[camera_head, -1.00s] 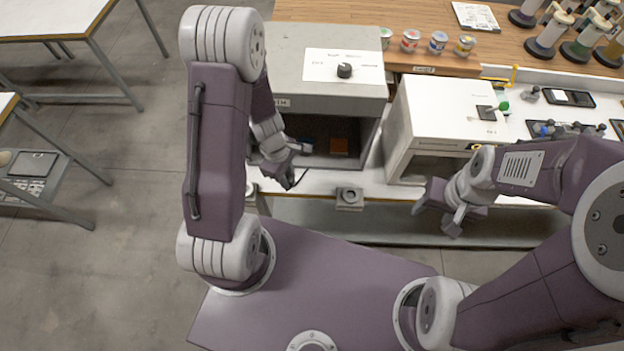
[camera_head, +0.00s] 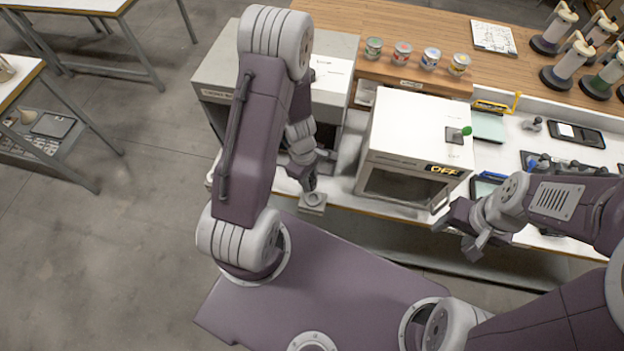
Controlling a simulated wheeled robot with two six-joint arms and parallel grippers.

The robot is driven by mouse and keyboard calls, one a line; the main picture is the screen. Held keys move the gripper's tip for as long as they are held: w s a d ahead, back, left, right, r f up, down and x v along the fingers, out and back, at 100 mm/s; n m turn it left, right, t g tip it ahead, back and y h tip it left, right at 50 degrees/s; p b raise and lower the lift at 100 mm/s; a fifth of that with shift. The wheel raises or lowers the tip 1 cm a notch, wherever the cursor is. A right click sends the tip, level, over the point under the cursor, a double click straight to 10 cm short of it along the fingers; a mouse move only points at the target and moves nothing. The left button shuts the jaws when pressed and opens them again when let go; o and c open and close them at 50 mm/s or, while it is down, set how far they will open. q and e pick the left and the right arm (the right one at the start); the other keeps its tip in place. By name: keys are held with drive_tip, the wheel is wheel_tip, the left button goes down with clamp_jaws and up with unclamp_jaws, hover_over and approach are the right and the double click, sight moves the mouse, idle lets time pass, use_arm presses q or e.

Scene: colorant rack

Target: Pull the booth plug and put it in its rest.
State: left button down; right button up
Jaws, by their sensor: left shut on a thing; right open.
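The grey booth (camera_head: 219,82) stands at the left end of the bench, partly hidden behind my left arm. The rest appears to be the small grey square block with a round top (camera_head: 313,203) at the bench's front edge. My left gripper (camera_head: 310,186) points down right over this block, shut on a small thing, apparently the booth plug. The plug is mostly hidden by the fingers, and I cannot tell whether it touches the block. My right gripper (camera_head: 472,243) is open and empty, in front of the bench on the right.
A white cabinet (camera_head: 415,125) with a sign reading OFF stands just right of the block. Several small paint cans (camera_head: 402,54) line the wooden shelf behind. Dark trays and a tablet (camera_head: 580,135) lie at the right. Open floor (camera_head: 110,240) is at the left.

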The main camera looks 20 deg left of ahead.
use_arm(q)
drive_tip(key=shift+w+d+f+b, duration=0.35)
drive_tip(key=shift+d+f+b, duration=0.5)
drive_tip(key=shift+b, duration=0.05)
drive_tip(key=f+b, duration=0.3)
drive_tip(key=shift+s+a, duration=0.25)
drive_tip(key=shift+a, duration=0.1)
drive_tip(key=shift+a+f+b, duration=0.15)
drive_tip(key=shift+f+b, duration=0.2)
drive_tip(key=shift+f, duration=0.2)
drive_tip(key=shift+w+d, duration=0.15)
drive_tip(key=shift+d, duration=0.2)
use_arm(e)
wheel_tip(320, 180, down, 6)
drive_tip(key=d, duration=0.1)
drive_tip(key=shift+w+d, duration=0.2)
drive_tip(key=shift+d, duration=0.05)
use_arm(q)
drive_tip(key=shift+a, duration=0.2)
use_arm(e)
drive_tip(key=shift+a, duration=0.2)
use_arm(q)
drive_tip(key=shift+d, duration=0.1)
use_arm(e)
drive_tip(key=shift+d, duration=0.15)
drive_tip(key=shift+f, duration=0.1)
